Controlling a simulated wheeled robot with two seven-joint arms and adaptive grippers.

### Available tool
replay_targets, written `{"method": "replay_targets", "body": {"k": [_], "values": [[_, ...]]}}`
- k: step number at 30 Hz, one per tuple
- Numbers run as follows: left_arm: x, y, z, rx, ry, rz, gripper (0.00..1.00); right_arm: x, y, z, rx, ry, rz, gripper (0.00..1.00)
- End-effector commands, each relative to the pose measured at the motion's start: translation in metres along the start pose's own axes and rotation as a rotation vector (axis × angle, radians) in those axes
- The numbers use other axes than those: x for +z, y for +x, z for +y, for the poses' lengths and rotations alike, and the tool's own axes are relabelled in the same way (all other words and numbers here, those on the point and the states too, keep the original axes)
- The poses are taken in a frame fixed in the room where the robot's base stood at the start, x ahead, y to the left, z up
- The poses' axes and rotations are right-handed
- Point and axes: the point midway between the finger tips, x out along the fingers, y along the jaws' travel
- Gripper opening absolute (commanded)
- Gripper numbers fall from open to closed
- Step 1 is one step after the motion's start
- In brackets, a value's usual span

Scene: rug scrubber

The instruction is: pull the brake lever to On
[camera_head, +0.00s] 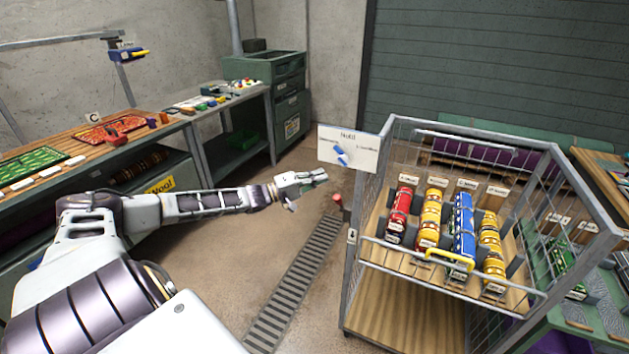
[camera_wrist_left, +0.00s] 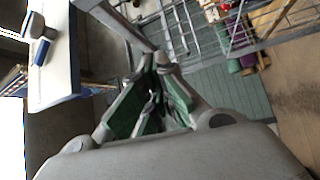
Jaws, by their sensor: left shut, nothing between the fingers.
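A small red-knobbed part (camera_head: 337,199), which looks like the brake lever, sticks out low beside the front left post of the wire cart (camera_head: 356,225). Its On and Off marks are too small to read. My left gripper (camera_head: 322,176) reaches in from the left, a little above and to the left of the red knob, apart from it. The gripper is shut and empty. In the left wrist view its green-padded fingers (camera_wrist_left: 160,68) come together near a grey cart bar (camera_wrist_left: 115,25). The lever cannot be made out there. My right gripper is out of view.
A white sign (camera_head: 349,150) with a blue clip hangs at the cart's left corner, close above my gripper. Rolled rugs (camera_head: 463,228) stand on the cart's shelf. A floor drain grate (camera_head: 290,290) runs below. Workbenches (camera_head: 150,125) line the left wall.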

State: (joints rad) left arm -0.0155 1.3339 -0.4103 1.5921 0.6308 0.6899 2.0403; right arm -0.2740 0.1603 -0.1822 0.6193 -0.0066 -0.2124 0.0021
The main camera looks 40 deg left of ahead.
Motion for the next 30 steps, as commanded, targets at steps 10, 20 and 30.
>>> {"method": "replay_targets", "body": {"k": [10, 20, 30], "values": [[-0.001, 0.017, 0.0, 0.002, -0.001, 0.001, 0.0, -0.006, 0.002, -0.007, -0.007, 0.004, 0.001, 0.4], [0.0, 0.034, 0.001, 0.002, -0.001, 0.0, 0.0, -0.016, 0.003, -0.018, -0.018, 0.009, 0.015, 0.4], [0.0, 0.046, 0.0, 0.001, -0.001, 0.001, 0.0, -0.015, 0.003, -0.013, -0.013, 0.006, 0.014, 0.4]]}}
